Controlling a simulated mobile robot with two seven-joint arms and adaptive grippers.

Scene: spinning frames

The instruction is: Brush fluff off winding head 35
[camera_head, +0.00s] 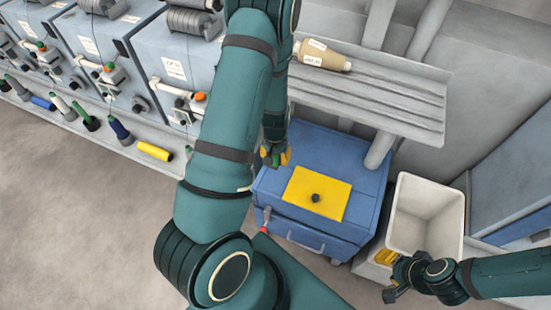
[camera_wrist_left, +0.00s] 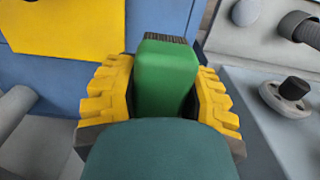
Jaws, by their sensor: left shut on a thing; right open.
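My left gripper (camera_head: 275,156) hangs beside the left edge of the blue cabinet. In the left wrist view its yellow fingers (camera_wrist_left: 160,95) are shut on a green brush (camera_wrist_left: 167,75), with dark bristles at its far end. The winding heads stand in a row at the upper left; the nearest one (camera_head: 172,68) has a white label, too small to read, so I cannot tell which is head 35. My arm partly hides that end of the row. I cannot make out any fluff. My right gripper (camera_head: 396,287) is open and empty at the lower right, near the cream bin.
A grey shelf (camera_head: 400,100) behind holds a tan cone (camera_head: 322,55). The cream bin (camera_head: 455,222) stands right of the cabinet. Several bobbins line the machine's foot. The floor at left is clear.

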